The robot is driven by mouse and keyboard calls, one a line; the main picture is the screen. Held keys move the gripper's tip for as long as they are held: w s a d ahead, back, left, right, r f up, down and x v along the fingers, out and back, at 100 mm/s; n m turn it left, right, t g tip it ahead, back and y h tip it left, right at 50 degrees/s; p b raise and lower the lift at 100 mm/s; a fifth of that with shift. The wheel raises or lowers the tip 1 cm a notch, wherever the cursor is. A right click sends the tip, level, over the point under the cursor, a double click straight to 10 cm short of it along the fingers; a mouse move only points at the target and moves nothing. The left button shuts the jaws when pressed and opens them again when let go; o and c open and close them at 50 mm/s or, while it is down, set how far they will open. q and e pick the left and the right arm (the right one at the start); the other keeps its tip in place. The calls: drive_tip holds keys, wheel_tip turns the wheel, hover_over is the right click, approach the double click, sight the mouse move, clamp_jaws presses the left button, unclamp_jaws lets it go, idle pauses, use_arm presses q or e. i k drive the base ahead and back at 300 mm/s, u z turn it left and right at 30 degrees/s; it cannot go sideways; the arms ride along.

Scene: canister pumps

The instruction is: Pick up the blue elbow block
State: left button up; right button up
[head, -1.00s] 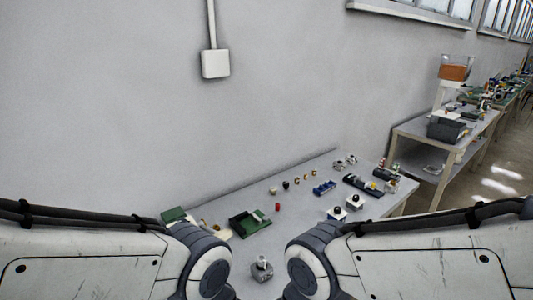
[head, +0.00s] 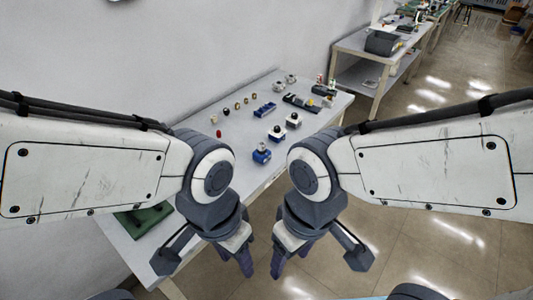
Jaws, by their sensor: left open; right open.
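A blue block with a grey metal fitting on top (head: 261,156) stands near the front edge of the grey table in the head view. It may be the blue elbow block, but its shape is too small to be sure. Another low blue part (head: 264,110) lies farther back. My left gripper (head: 245,266) hangs fingers down, open and empty, below the blue block in the picture. My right gripper (head: 278,267) hangs beside it, also open and empty. Both appear in front of the table edge, over the floor, apart from any part.
White blocks with black knobs (head: 293,120) stand behind the blue block, one on a blue base (head: 276,136). A red cylinder (head: 219,134) and several small fittings lie farther back. A green tray (head: 143,220) is partly hidden by my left arm. Open floor (head: 430,240) lies right.

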sight(262, 158)
drive_tip(key=z, duration=2.1)
drive_tip(key=i, duration=0.7)
drive_tip(key=u, duration=3.1)
